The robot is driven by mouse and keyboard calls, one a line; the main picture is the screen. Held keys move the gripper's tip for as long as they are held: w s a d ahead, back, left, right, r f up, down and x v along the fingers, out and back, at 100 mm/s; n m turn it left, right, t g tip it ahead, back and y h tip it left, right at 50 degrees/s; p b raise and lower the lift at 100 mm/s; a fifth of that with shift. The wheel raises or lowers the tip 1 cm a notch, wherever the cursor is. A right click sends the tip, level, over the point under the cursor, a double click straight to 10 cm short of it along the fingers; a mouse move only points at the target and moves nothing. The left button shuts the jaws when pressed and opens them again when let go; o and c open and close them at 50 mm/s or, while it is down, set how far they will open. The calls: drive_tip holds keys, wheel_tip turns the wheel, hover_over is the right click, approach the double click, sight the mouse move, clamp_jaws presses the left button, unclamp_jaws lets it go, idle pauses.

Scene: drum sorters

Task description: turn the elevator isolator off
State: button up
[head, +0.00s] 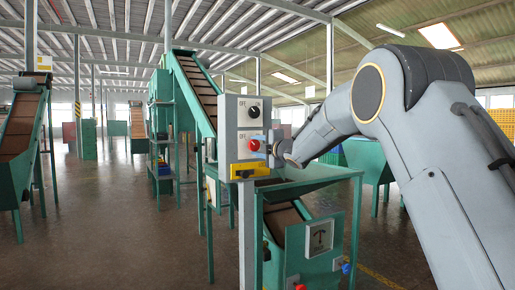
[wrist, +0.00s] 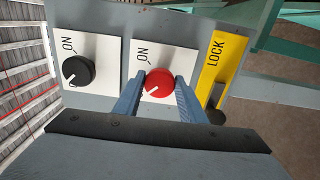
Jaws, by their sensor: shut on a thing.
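A grey switch panel (head: 230,168) stands on a post in the head view. It carries a black knob (head: 254,112) above a red knob (head: 254,145), each on a white plate with OFF readable at upper left. In the wrist view the red knob (wrist: 159,84) sits between the two blue fingers of my gripper (wrist: 158,88), which is shut on it. Its white mark points to lower left, away from the word ON. The black knob (wrist: 78,72) is to the left, its mark also at lower left. No elevator name is readable.
A yellow LOCK plate (wrist: 213,65) with a dark knob (wrist: 215,116) lies close to the right finger; the yellow plate (head: 249,171) is below the red knob in the head view. A green hopper (head: 310,186) stands behind the panel. Open floor (head: 110,220) lies to the left.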

drive_tip(key=shift+r, duration=0.1)
drive_tip(key=o, duration=1)
drive_tip(key=shift+d, duration=0.1)
drive_tip(key=b+v, duration=0.1)
drive_tip(key=v, duration=0.6)
drive_tip(key=shift+s+d, duration=0.15)
drive_tip(key=shift+s, duration=0.1)
